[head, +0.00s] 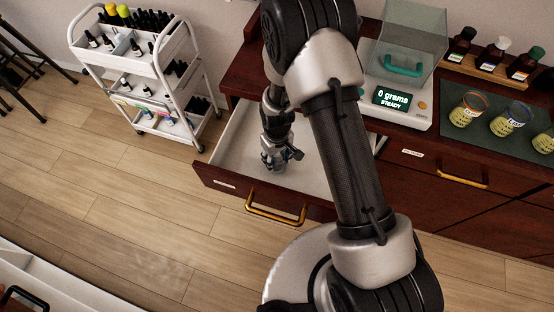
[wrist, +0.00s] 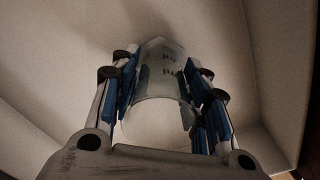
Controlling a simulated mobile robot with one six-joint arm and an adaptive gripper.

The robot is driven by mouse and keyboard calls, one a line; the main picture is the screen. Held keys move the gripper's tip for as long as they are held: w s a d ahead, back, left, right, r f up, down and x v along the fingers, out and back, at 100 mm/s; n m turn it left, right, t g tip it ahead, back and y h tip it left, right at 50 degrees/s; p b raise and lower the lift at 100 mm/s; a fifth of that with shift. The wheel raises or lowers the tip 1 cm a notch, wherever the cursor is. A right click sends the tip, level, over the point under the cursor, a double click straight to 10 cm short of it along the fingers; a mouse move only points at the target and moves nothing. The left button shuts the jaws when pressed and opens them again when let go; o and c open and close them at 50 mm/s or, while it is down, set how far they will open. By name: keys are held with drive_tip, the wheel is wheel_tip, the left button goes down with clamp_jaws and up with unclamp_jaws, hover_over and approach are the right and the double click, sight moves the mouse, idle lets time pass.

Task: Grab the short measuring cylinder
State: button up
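A clear cylinder with small dark marks (wrist: 160,68), which looks like the short measuring cylinder, is between my gripper's blue-padded fingers in the wrist view. My gripper (wrist: 160,95) has fingers on both sides of it, close to its walls. I cannot tell whether the pads press on it or leave a small gap. In the head view my gripper (head: 278,162) points down inside the open drawer (head: 215,180). The cylinder cannot be made out clearly there.
The drawer's pale walls surround my gripper, and its front has a gold handle (head: 276,207). A scale (head: 395,97) with a clear cover, several bottles (head: 492,55) and labelled beakers (head: 510,120) stand on the counter. A white trolley (head: 140,75) stands at left. Floor between is clear.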

drive_tip(key=c, duration=0.9)
drive_tip(key=shift+r, duration=0.1)
